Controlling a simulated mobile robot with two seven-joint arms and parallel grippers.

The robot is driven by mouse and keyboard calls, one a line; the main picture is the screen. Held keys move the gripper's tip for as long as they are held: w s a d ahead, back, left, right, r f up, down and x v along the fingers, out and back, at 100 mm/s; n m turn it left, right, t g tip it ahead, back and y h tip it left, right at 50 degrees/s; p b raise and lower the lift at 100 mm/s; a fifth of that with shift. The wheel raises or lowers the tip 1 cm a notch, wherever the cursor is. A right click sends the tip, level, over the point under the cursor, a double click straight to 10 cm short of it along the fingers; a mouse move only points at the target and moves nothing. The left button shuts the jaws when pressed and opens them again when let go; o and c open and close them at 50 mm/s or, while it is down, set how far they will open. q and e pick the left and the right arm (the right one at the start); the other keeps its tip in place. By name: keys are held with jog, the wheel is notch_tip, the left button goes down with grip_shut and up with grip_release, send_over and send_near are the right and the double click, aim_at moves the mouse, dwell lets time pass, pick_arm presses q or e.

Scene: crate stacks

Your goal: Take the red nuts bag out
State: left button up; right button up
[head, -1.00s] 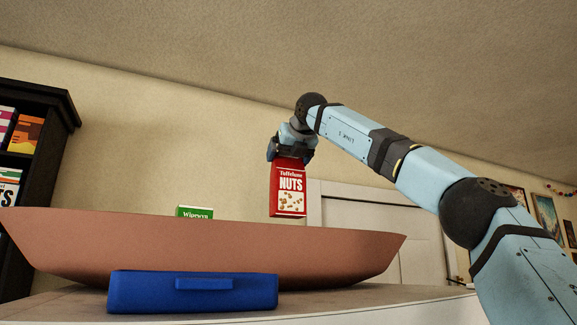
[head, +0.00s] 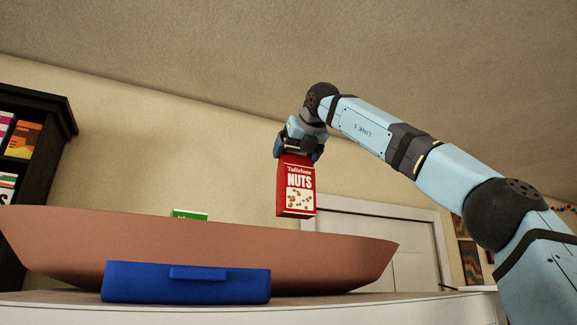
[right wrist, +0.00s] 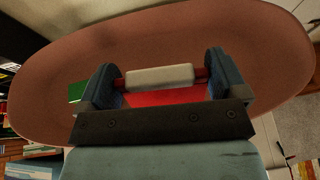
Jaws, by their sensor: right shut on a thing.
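The red nuts bag (head: 296,188) hangs upright, tilted slightly, from my right gripper (head: 297,150). The gripper is shut on its top. The bag appears above the rim of the large brown-pink bowl (head: 200,247), in front of the wall in the head view. In the right wrist view the red bag (right wrist: 165,97) shows between the fingers (right wrist: 160,77), with the bowl (right wrist: 45,75) spread out beyond. A green item (head: 189,214) pokes above the bowl's rim, and its green top (right wrist: 76,91) shows inside the bowl in the wrist view. My left gripper is not in view.
A blue box (head: 187,284) with a handle stands in front of the bowl on a light surface (head: 400,305). A dark shelf (head: 40,140) with colourful boxes is at the left. A white door (head: 390,235) is behind at the right. The space above the bowl is open.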

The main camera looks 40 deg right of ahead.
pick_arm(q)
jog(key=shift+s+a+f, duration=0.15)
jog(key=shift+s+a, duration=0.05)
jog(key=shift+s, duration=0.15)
pick_arm(e)
jog(key=s+a, duration=0.4)
jog(key=s, duration=1)
jog(key=s+a, duration=0.5)
jog(key=s, duration=0.9)
jog(key=s+a, duration=0.4)
jog(key=s, duration=1.1)
jog(key=shift+a, duration=0.3)
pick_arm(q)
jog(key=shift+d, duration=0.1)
pick_arm(e)
jog(key=shift+w, duration=0.1)
